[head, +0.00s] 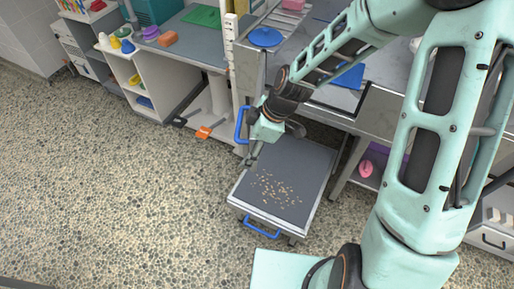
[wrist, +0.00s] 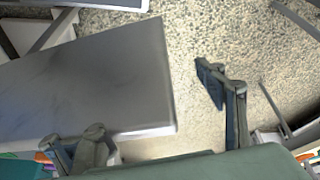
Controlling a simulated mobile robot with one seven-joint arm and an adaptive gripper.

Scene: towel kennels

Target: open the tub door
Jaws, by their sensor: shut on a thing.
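The blue upright handle (head: 239,126) of the tub door shows in the head view at the left end of the grey metal tub bench. The door panel is seen nearly edge-on and partly hidden by my wrist. In the wrist view my gripper (wrist: 158,120) shows one finger at lower left and one at right, with a flat grey panel (wrist: 90,80) reaching in from the left. The handle cannot be made out there.
A grey-topped step (head: 285,160) with scattered kibble and a blue front handle (head: 262,228) stands below my gripper. White shelving with bottles (head: 127,46) is at left. An orange item (head: 203,132) lies under the counter. The speckled floor (head: 120,190) at left is clear.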

